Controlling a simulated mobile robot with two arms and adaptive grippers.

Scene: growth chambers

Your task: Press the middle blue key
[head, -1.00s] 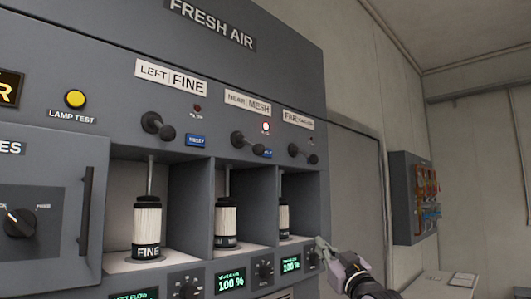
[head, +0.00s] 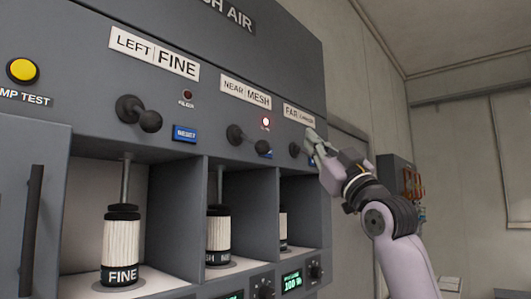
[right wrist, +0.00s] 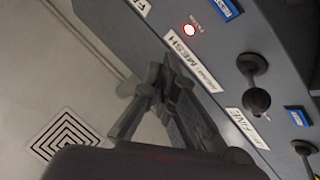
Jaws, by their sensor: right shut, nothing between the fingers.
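The middle blue key (head: 265,154) sits low on the grey panel under a lit red lamp (head: 265,122), partly covered by the middle lever's black knob in the head view. In the right wrist view the middle blue key (right wrist: 226,8) is at the top edge, beside the lit lamp (right wrist: 190,30). My right gripper (head: 312,138) is shut and empty, up by the far label, right of the middle key and apart from it. It also shows in the right wrist view (right wrist: 165,68), before the MESH label. My left gripper is not in view.
A left blue key (head: 185,133) sits beside the left lever (head: 138,113). A far blue key (head: 312,161) is mostly hidden by my right gripper. The middle lever (head: 247,139) sticks out from the panel. Filter cartridges (head: 122,247) stand in open bays below.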

